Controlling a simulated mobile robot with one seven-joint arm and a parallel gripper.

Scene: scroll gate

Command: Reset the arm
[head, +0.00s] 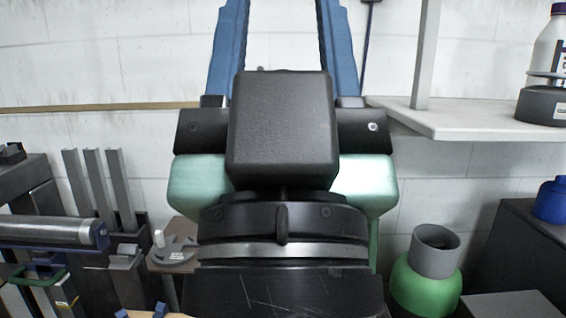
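My gripper (284,25) fills the middle of the head view, pointing up and away. Its two long blue fingers stand wide apart, with bare white wall showing between them. Their tips run out of the top of the picture. I see nothing held between the visible parts. A black box, a dark wrist and pale green side parts of my arm show below the fingers.
At right, a white shelf (480,122) holds a white bottle (549,45) in a dark ring. Below are a green container with a grey collar (436,250) and a dark cabinet (515,250) with a blue container (552,200). At left are grey upright bars (100,185) and a roller (50,231).

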